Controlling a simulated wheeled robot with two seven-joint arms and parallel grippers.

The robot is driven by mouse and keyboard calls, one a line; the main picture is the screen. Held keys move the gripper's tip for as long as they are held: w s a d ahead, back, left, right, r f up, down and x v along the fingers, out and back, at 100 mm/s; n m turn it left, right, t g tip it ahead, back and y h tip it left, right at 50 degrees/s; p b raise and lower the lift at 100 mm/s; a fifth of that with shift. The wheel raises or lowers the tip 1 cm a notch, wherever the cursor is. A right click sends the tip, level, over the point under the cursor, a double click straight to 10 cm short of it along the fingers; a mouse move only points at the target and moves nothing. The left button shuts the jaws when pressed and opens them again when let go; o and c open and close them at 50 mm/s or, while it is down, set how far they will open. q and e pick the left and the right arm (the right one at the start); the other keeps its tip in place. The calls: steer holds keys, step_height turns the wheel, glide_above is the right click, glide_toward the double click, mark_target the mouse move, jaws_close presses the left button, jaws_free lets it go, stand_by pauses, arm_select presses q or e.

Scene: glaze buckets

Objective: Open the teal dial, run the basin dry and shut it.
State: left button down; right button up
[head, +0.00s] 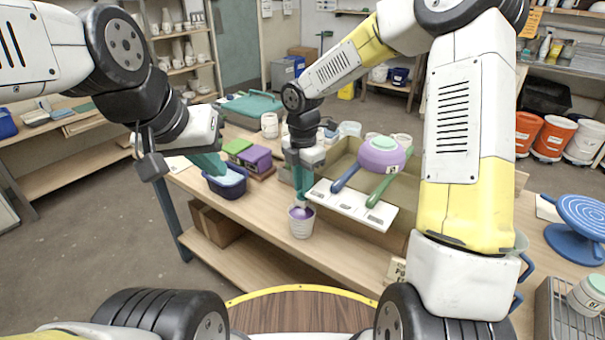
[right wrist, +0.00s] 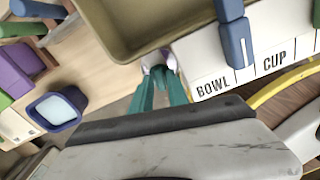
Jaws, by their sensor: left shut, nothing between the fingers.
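The beige basin (head: 343,146) stands on the workbench; its wall also shows in the right wrist view (right wrist: 120,48). I cannot make out a teal dial. My right gripper (head: 301,194) points down, its teal fingers at the top of a small white cup with purple inside (head: 301,227). In the right wrist view the fingertips (right wrist: 160,72) meet the cup's purple and white edge; I cannot tell whether they grip it. My left gripper (head: 216,170) is shut and empty, beside and above a dark blue tub (head: 226,190) with pale blue contents.
A white panel (head: 325,196) labelled BOWL and CUP carries a blue handle (head: 346,177) and a green handle (head: 380,191) in front of the basin. A purple bowl-like piece (head: 378,158) is behind them. Green and purple blocks (head: 257,157) sit near the tub. A blue turntable (head: 580,220) stands right.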

steer(key=shift+c, duration=0.4)
jaws_close()
steer(key=shift+m, duration=0.4)
steer(key=m, duration=0.9)
steer(key=shift+m, duration=2.7)
steer(key=shift+o, duration=0.4)
jaws_free()
